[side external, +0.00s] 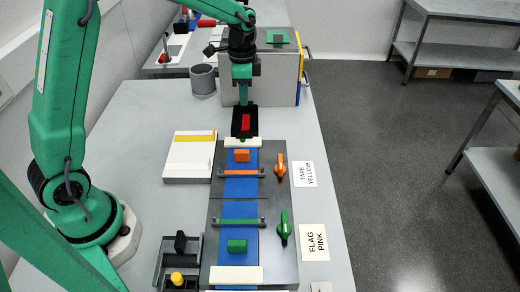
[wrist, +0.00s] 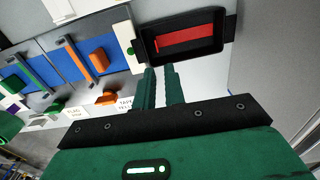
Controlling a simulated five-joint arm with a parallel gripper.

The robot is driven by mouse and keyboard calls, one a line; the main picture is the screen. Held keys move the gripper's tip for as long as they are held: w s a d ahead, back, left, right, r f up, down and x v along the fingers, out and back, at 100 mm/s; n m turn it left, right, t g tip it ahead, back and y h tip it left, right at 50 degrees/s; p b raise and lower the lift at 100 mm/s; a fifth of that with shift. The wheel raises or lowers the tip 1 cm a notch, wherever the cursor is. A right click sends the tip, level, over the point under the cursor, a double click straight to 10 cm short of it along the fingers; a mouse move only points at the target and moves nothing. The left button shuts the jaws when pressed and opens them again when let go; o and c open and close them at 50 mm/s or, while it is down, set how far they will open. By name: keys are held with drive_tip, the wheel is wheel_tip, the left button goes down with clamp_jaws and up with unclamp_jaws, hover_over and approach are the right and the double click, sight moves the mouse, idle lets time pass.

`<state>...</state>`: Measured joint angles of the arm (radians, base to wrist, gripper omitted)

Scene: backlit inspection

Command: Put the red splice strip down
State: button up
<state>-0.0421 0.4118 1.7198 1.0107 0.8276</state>
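The red splice strip (side external: 246,122) lies in a small black tray (side external: 235,133) at the far end of the work panel. In the wrist view the strip (wrist: 186,37) lies lengthwise inside the tray (wrist: 232,28), past my fingertips. My gripper (side external: 243,103) points down just behind the tray in the side view. In the wrist view its two green fingers (wrist: 161,68) stand a little apart, with nothing seen between them. They look clear of the strip, but their height above the tray is hard to judge.
The panel's blue strip (side external: 240,214) carries an orange block (side external: 241,155), a green block (side external: 237,246) and two crossbars. An orange lever (side external: 280,167) and a green lever (side external: 284,228) stand beside it. A grey box (side external: 275,85) stands close behind the tray.

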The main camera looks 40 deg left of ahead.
drive_tip(key=shift+r, duration=0.1)
drive_tip(key=s+d+r+n+t, duration=0.15)
drive_tip(key=s+r+n, duration=0.25)
drive_tip(key=s+r, duration=0.6)
drive_tip(key=s+r+n+t, duration=0.1)
drive_tip(key=s+n+t, duration=0.3)
drive_tip(key=s, duration=1)
drive_tip(key=shift+d+r+n, duration=0.2)
drive_tip(key=shift+d+n, duration=0.05)
drive_tip(key=shift+n, duration=0.25)
